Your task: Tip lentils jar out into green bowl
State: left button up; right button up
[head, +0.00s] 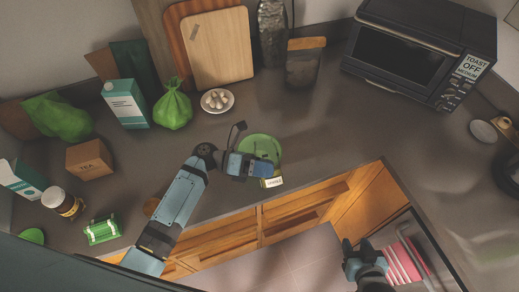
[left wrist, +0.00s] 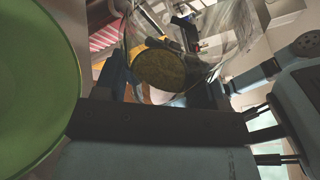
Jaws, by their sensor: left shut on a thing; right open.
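The green bowl (head: 262,142) stands on the counter, partly hidden behind my left gripper in the head view. Its green side fills the left of the left wrist view (left wrist: 35,95). My left gripper (head: 262,168) is shut on the lentils jar, at the near side of the bowl. The clear glass jar (left wrist: 185,45) shows between the fingers in the left wrist view, with a brown-yellow mass of lentils inside; its small pale label (head: 273,182) shows in the head view. I cannot tell how far the jar is tilted. My right gripper (head: 357,247) is open and empty, low at the right.
A plate of eggs (head: 217,101), a green bag (head: 173,108) and a carton (head: 126,104) stand behind. A tea box (head: 90,159), a brown jar (head: 62,202) and a green-wrapped pack (head: 102,230) lie left. A toaster oven (head: 420,50) stands back right. Counter right of the bowl is clear.

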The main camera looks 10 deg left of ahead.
jog(key=shift+w, duration=0.1)
pick_arm(q)
jog(key=shift+s+f+n+h, duration=0.1)
jog(key=shift+n+h, duration=0.2)
jog(key=shift+n, duration=0.1)
pick_arm(e)
jog(key=shift+r, duration=0.1)
pick_arm(q)
jog(key=shift+f, duration=0.1)
pick_arm(e)
jog(key=shift+a, duration=0.1)
pick_arm(q)
jog(key=shift+n+b, duration=0.3)
jog(key=shift+f+n, duration=0.1)
jog(key=shift+n, duration=0.2)
pick_arm(e)
jog(key=shift+d+f+n, duration=0.2)
jog(key=shift+f+n, duration=0.1)
pick_arm(q)
jog(key=shift+h+b, duration=0.3)
jog(key=shift+b, duration=0.15)
pick_arm(e)
jog(key=shift+s+f, duration=0.1)
jog(key=shift+s, duration=0.1)
